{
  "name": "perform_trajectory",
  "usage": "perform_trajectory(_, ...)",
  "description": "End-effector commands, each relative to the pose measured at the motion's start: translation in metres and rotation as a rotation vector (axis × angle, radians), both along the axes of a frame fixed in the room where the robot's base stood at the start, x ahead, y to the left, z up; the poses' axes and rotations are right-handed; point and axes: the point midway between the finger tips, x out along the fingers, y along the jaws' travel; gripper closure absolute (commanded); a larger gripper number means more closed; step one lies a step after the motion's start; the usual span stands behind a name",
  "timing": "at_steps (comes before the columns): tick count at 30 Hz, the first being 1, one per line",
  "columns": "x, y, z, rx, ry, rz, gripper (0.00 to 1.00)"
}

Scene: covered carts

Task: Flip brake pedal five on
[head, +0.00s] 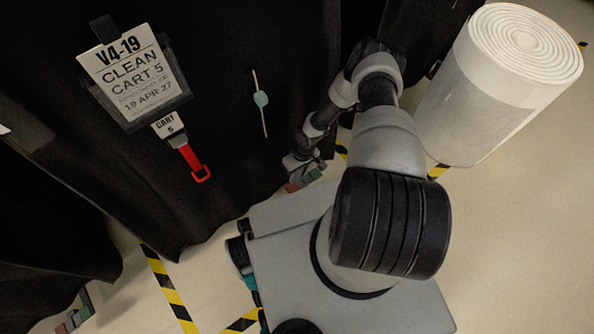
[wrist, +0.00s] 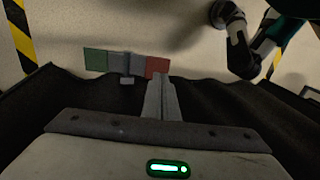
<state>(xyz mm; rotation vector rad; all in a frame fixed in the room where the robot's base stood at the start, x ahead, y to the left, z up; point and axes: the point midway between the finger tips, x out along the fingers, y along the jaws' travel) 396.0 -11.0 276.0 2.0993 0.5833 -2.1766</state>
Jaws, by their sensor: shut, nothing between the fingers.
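Brake pedal five shows in the wrist view as a flat bar with a green plate (wrist: 96,60) at the left, a grey middle and a red plate (wrist: 157,66) at the right. In the head view the pedal (head: 295,187) is low at the hem of the black cover labelled cart 5, partly hidden by my gripper. My gripper (wrist: 160,82) is shut and empty, its fingertips just below the red plate in the picture. I cannot tell whether they touch it. In the head view my gripper (head: 297,165) is low beside the cover.
The cover carries a sign (head: 133,75) reading Clean Cart 5 and a red tag (head: 195,165). Another pedal (head: 73,318) is at the lower left. A large white roll (head: 480,100) stands right of my arm. Yellow-black tape (head: 165,285) marks the floor.

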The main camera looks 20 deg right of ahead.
Motion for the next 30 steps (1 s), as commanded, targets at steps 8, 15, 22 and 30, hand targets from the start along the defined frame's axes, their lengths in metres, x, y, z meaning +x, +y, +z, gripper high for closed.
perform_trajectory(8, -0.003, 0.009, -0.040, 0.001, 0.001, -0.001, 1.00)
perform_trajectory(15, -0.003, 0.009, -0.045, -0.001, 0.000, 0.000, 1.00)
perform_trajectory(22, -0.003, 0.009, -0.045, -0.001, 0.000, 0.000, 1.00)
perform_trajectory(30, -0.011, 0.011, -0.047, -0.041, 0.010, -0.002, 1.00)
